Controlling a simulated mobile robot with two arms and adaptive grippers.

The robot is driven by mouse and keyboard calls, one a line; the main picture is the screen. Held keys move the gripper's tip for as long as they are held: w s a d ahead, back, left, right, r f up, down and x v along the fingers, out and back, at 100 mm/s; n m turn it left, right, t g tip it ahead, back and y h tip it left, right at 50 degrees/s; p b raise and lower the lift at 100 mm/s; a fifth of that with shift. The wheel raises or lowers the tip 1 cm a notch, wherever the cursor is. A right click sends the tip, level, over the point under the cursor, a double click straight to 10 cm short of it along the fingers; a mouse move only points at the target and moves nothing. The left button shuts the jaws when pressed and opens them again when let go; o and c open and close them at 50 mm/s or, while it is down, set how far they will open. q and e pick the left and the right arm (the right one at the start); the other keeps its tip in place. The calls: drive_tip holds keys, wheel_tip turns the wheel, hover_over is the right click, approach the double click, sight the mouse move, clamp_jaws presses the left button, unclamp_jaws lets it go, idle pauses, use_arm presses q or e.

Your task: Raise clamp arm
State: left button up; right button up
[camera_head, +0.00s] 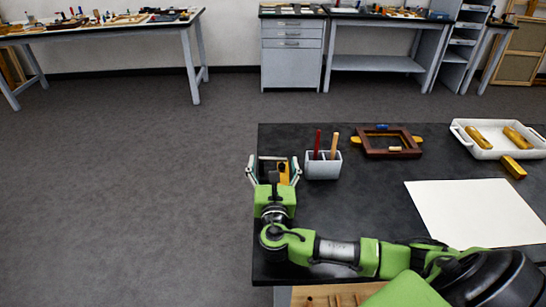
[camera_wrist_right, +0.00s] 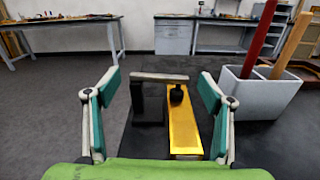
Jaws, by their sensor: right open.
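The clamp stands near the table's left edge, with a dark upright block (camera_wrist_right: 148,105) and a grey bar (camera_wrist_right: 160,76) lying level across its top, which I take to be the clamp arm. Beside the block is a yellow piece (camera_wrist_right: 184,132) with a black knob (camera_wrist_right: 177,94); in the head view the yellow piece (camera_head: 284,173) shows between the fingers. My right gripper (camera_head: 273,167) is open and empty, and in the right wrist view its fingers (camera_wrist_right: 160,82) are spread on either side of the clamp, with gaps to the bar's ends. My left gripper is not in view.
A white holder (camera_head: 322,169) with a red and a tan stick stands just right of the gripper. Behind it lies a brown frame (camera_head: 386,154). A white tray (camera_head: 485,150) with yellow pieces and a white sheet (camera_head: 478,215) lie farther right. Floor is open on the left.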

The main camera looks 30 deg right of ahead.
drive_tip(key=shift+x, duration=1.3)
drive_tip(key=shift+a, duration=0.1)
drive_tip(key=c, duration=1.6)
